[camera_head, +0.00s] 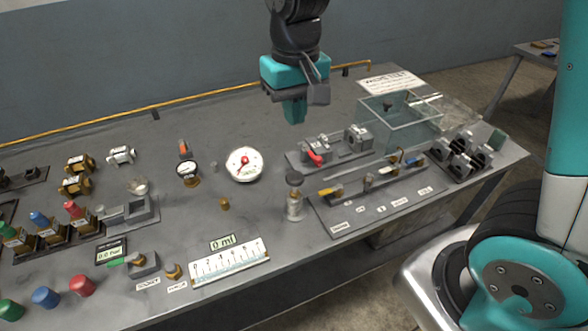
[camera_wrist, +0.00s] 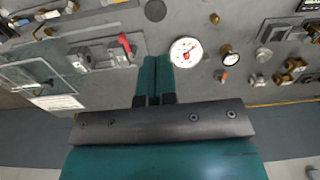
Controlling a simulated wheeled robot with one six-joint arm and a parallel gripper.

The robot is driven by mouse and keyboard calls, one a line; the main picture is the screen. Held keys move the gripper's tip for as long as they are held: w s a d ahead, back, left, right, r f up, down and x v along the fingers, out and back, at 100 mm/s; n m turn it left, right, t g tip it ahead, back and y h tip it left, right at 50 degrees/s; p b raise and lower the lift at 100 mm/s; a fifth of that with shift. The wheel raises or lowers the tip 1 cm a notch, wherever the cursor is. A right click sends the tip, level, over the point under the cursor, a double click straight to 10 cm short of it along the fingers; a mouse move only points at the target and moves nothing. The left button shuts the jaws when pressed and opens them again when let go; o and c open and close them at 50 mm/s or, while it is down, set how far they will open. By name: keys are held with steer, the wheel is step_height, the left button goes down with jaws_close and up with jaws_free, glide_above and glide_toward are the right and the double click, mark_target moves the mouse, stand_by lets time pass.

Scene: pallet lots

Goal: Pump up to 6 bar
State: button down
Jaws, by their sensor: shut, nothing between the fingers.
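A digital display (camera_head: 110,252), reading what looks like 0.0 bar, lies at the left front of the bench. A white round dial (camera_head: 244,164) with a red centre stands mid-bench; it also shows in the wrist view (camera_wrist: 186,52). A small dark-rimmed gauge (camera_head: 187,169) is left of it. An upright cylinder with a dark round knob (camera_head: 294,196) stands right of centre; I cannot tell whether it is the pump. My gripper (camera_head: 294,112) is shut and empty, above the back of the bench. Its closed fingers show in the wrist view (camera_wrist: 153,82), apart from everything.
A valve block with a red lever (camera_head: 315,157) and a clear box (camera_head: 398,122) stand at right. A tool board (camera_head: 380,205) lies in front of them. Coloured knobs (camera_head: 45,297) and fittings crowd the left. A ruled scale (camera_head: 230,262) lies at the front.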

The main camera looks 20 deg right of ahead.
mark_target(295, 176)
steer(key=shift+w+d+f+m, duration=0.2)
steer(key=shift+w+f+m, duration=0.15)
steer(key=shift+w, duration=0.3)
step_height(295, 176, down, 14)
steer(key=p, duration=0.2)
steer(key=shift+s+p, duration=0.1)
steer(key=shift+p, duration=0.2)
step_height(295, 176, down, 4)
steer(key=b, duration=0.2)
steer(key=shift+b, duration=0.4)
steer(key=shift+s+r, duration=0.1)
